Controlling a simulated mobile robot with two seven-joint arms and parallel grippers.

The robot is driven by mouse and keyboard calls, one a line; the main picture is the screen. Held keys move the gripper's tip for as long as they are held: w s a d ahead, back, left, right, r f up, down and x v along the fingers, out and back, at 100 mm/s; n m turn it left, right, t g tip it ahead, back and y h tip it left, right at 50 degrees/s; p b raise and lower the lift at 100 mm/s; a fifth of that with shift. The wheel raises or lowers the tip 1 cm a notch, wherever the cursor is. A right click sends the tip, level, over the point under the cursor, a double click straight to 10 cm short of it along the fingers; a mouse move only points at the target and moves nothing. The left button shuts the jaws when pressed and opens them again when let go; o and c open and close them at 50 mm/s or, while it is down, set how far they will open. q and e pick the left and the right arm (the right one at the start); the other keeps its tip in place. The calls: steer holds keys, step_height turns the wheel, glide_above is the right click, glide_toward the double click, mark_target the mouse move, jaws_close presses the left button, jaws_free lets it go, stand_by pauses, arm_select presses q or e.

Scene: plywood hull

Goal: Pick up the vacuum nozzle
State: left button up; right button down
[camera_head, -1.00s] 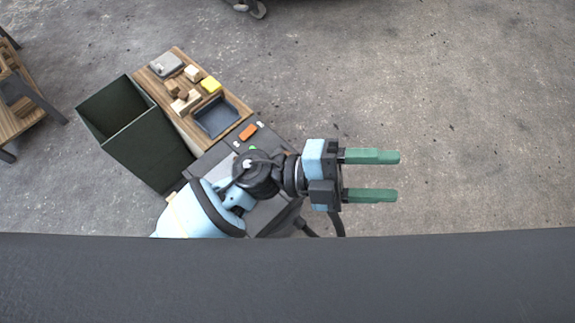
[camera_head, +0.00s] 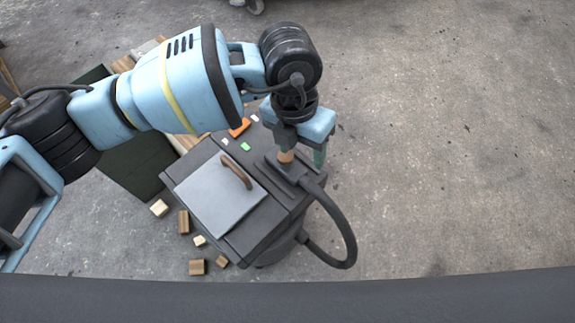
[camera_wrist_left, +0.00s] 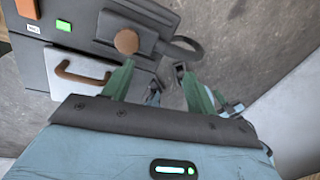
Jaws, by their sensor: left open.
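The vacuum nozzle (camera_head: 289,172) is a dark flat piece with an upright tan handle (camera_head: 286,157), resting at the right edge of the dark vacuum body (camera_head: 265,225). A black hose (camera_head: 347,225) loops from it down to the body's side. My left gripper (camera_head: 303,160) is open, pointing down, with green fingers at the nozzle. One finger is close to the tan handle and the other stands to its right. In the left wrist view the round top of the handle (camera_wrist_left: 126,40) lies beyond the left fingertip, outside the gap. I cannot tell whether they touch. My right gripper is out of view.
A grey lid with a brown handle (camera_head: 237,172) lies on the vacuum body, near an orange switch (camera_head: 239,128). Several wood blocks (camera_head: 184,222) lie on the floor to the left. A dark green bin (camera_head: 137,165) stands behind my arm. Floor to the right is clear.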

mark_target(288, 156)
arm_select(q)
steer(key=w+a, duration=0.1)
steer(key=w+a+t+y, duration=0.1)
steer(key=shift+w+b, duration=0.3)
steer(key=shift+w+a+r, duration=0.1)
steer(key=shift+w+a, duration=0.05)
steer(key=shift+w, duration=0.05)
steer(key=shift+f+b, duration=0.35)
steer(key=shift+f, duration=1.15)
steer(key=f, duration=0.1)
steer(key=f+b, duration=0.1)
steer(key=f, duration=0.1)
steer(key=f+b, duration=0.1)
steer(key=shift+a+f, duration=0.25)
steer(key=shift+a, duration=0.05)
steer(key=shift+f, duration=0.2)
steer(key=shift+c, duration=0.6)
steer(key=c, duration=1)
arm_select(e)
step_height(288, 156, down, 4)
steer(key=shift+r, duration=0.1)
